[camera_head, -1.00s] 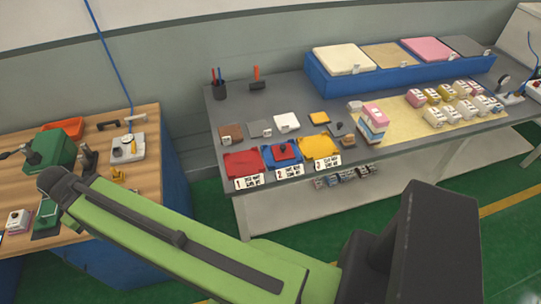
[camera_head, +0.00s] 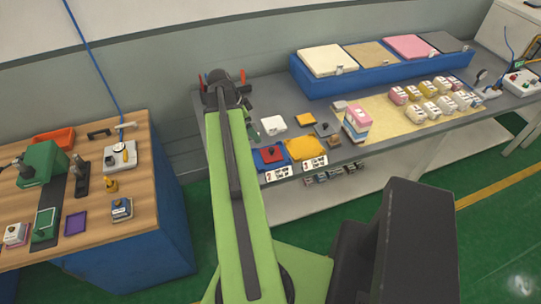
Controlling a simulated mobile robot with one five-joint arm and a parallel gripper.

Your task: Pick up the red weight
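A small red piece with a dark top (camera_head: 270,154), which looks like the red weight, sits on the blue square mat (camera_head: 262,163) on the grey bench. My green arm rises just left of that mat, and its dark elbow joint (camera_head: 226,92) is at the bench's back left. My gripper cannot be made out; the arm hides the area behind it. I cannot tell whether a small dark shape just right of the arm belongs to it.
A yellow mat (camera_head: 308,146) lies right of the blue one. A white block (camera_head: 273,125) and a striped stack (camera_head: 357,119) stand nearby. A blue tray (camera_head: 375,80) of pads is behind. A wooden table (camera_head: 140,185) with several devices is at left.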

